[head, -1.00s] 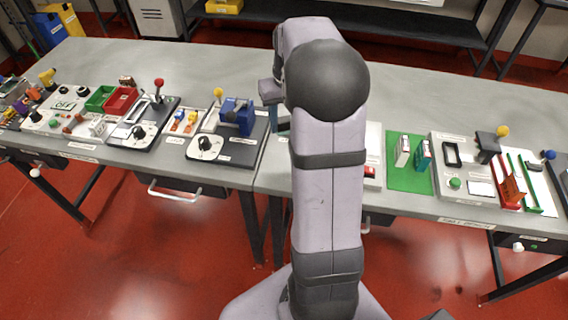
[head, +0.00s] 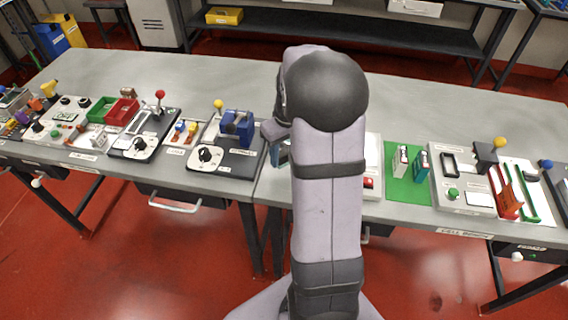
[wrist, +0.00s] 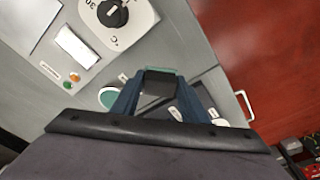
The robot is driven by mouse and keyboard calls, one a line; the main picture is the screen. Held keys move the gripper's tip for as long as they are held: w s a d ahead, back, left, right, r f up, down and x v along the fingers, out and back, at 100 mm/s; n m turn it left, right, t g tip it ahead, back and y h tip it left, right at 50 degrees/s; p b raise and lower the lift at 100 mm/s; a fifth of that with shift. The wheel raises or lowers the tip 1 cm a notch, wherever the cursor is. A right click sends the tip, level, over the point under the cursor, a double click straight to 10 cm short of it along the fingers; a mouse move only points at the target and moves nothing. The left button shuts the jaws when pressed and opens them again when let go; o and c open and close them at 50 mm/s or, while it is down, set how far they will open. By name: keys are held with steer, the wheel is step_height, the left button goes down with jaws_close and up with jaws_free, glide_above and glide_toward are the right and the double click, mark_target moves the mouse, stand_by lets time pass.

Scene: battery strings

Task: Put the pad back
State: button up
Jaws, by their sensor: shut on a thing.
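My gripper (wrist: 158,100) shows in the wrist view with its two blue fingers shut on a small dark block with a teal far edge, which looks like the pad (wrist: 157,84). The held pad is over the grey bench surface, close to a panel with small white labels. Whether it touches anything below cannot be told. A teal oval with a pale rim (wrist: 108,97) lies just left of the left finger, partly hidden by it. In the head view my gripper (head: 279,153) is low over the bench, mostly hidden behind my arm.
In the wrist view, a dial marked 30 (wrist: 113,12) and a white plate (wrist: 75,46) are at upper left. In the head view, a blue vise-like device (head: 237,126) stands left of my gripper and a green mat (head: 405,187) lies right of my arm.

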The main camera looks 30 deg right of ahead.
mark_target(284, 165)
steer(key=shift+f+p, duration=0.4)
steer(key=shift+f, duration=2.05)
steer(key=shift+f, duration=0.2)
steer(key=o, duration=1)
steer(key=shift+o, duration=0.2)
steer(key=shift+r, duration=0.1)
step_height(284, 165, up, 12)
steer(key=s+b, duration=0.1)
steer(key=shift+s+b, duration=0.25)
steer(key=shift+b, duration=0.1)
steer(key=s+a+f, duration=0.4)
steer(key=s+a, duration=0.3)
steer(key=a, duration=0.2)
steer(key=s+a+f+g, duration=0.1)
steer(key=s+a+f, duration=0.3)
steer(key=s+a, duration=0.3)
steer(key=a, duration=0.3)
steer(key=shift+s+f, duration=0.15)
steer(key=shift+s, duration=0.2)
